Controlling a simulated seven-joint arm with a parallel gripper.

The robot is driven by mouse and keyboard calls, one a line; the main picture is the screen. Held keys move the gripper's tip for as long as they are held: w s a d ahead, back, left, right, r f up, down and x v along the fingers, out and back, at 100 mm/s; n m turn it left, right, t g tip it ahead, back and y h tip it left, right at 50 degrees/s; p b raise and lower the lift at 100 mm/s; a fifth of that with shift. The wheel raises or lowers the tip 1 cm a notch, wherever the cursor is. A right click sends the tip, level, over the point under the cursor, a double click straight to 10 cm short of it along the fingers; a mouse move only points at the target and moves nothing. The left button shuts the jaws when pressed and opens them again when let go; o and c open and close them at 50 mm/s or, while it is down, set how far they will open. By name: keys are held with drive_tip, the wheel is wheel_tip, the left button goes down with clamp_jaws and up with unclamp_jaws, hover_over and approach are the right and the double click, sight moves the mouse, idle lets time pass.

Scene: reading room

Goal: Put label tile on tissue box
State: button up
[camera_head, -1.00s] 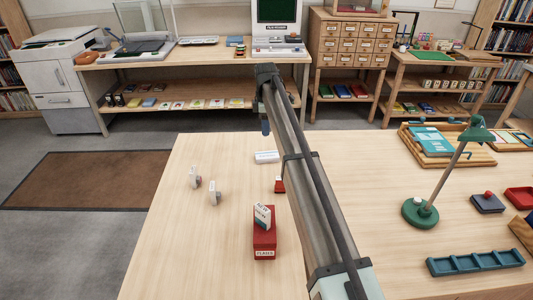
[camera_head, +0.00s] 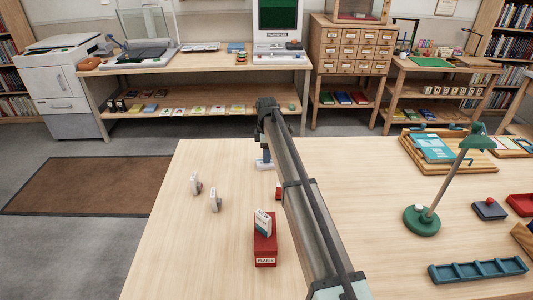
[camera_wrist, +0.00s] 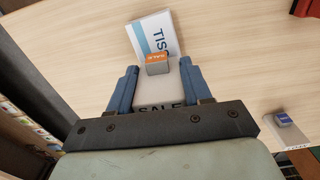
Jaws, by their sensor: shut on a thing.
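The tissue box is white with blue, lettered "TIS", and lies on the table in the wrist view (camera_wrist: 146,36). In the head view it shows as a small white box (camera_head: 262,166) at the far part of the table. My gripper (camera_wrist: 158,84) is shut on the label tile (camera_wrist: 160,94), a pale piece lettered "SALE" with an orange block. The orange block overlaps the box's near edge in the wrist view. I cannot tell whether tile and box touch. In the head view my gripper (camera_head: 264,156) is just above the box, and the tile is hard to make out.
Two pale upright pieces (camera_head: 195,184) (camera_head: 214,200) stand to the left. A red box (camera_head: 265,252) lettered "FLAGS" has a white piece on it. A small red object (camera_head: 278,193) is beside my arm. A green lamp (camera_head: 422,220) stands right. The table's left side is mostly clear.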

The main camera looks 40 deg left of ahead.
drive_tip(key=shift+f, duration=0.1)
drive_tip(key=o, duration=1.1)
drive_tip(key=shift+c, duration=0.2)
wheel_tip(320, 180, up, 12)
drive_tip(key=shift+r, duration=0.15)
